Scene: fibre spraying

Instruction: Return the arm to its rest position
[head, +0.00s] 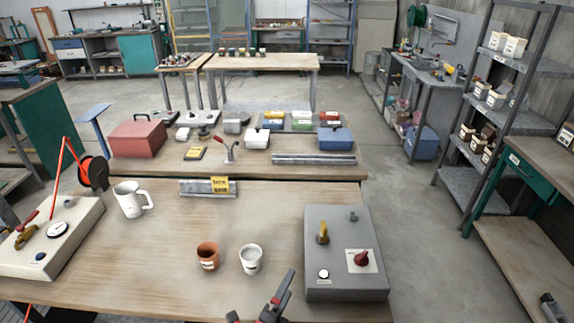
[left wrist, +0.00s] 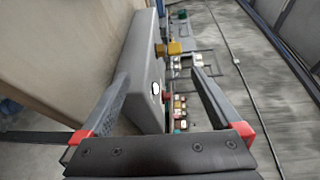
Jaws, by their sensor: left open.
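My left gripper (head: 264,302) shows at the bottom edge of the head view, in front of the near table and just left of the grey control box (head: 345,283). It is partly cut off by the frame. In the left wrist view its two fingers (left wrist: 163,75) stand wide apart with nothing held between them. The grey box (left wrist: 148,60) lies beyond and partly behind the left finger there, with its yellow and red knobs showing past the fingers.
On the near table (head: 170,270) stand a white mug (head: 130,200), a brown cup (head: 207,257), a white cup (head: 251,259) and a cream control box (head: 48,236) at left. A cluttered second table stands behind. Open floor (head: 420,240) lies to the right.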

